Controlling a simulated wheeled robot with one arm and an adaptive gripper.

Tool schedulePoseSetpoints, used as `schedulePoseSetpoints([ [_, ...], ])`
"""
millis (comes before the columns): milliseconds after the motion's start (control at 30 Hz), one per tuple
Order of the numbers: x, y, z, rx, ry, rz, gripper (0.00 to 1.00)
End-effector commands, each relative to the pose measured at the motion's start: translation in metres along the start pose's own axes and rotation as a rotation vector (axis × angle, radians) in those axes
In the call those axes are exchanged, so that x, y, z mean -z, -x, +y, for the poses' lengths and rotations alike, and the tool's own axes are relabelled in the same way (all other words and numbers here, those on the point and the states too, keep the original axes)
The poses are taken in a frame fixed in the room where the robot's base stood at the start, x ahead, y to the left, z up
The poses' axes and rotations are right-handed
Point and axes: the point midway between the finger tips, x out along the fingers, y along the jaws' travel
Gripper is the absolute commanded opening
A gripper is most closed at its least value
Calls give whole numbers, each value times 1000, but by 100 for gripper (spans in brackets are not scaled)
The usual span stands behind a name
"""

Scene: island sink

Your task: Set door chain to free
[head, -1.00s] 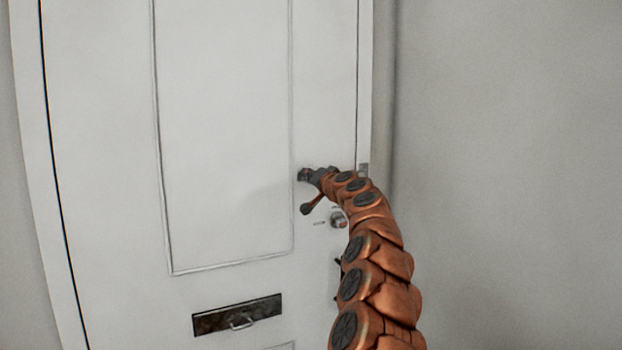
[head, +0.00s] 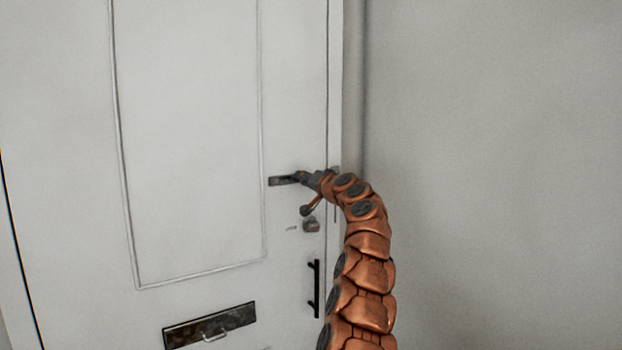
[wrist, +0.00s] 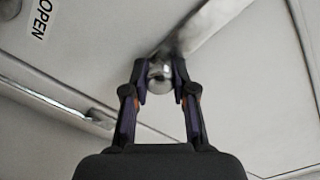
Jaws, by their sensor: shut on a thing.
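The white door (head: 190,130) fills the left of the head view. A dark metal plate (head: 281,181), likely part of the door chain, is fixed near its right edge. My gripper (head: 301,178) is at the right end of this plate. In the wrist view, my gripper (wrist: 160,88) is shut on a shiny round metal knob (wrist: 160,70). A silver bar (wrist: 207,24) runs from the knob toward the upper right. I cannot tell how the knob joins the bar, or see any chain links.
Below my gripper are a small lock (head: 311,226) and a dark pull handle (head: 316,288). A letter slot (head: 209,325) is lower left. A bare wall (head: 490,150) is at right. The wrist view shows an "OPEN" label (wrist: 40,20) and a metal strip (wrist: 60,102).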

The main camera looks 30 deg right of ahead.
Motion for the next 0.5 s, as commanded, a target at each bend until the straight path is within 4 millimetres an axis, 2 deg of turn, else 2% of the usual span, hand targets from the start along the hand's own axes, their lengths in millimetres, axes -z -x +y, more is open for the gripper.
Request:
schedulePoseSetpoints([
  [333,3,1,1,-1,0,5,0],
  [367,3,1,1,-1,0,5,29],
  [500,2,1,1,-1,0,4,44],
])
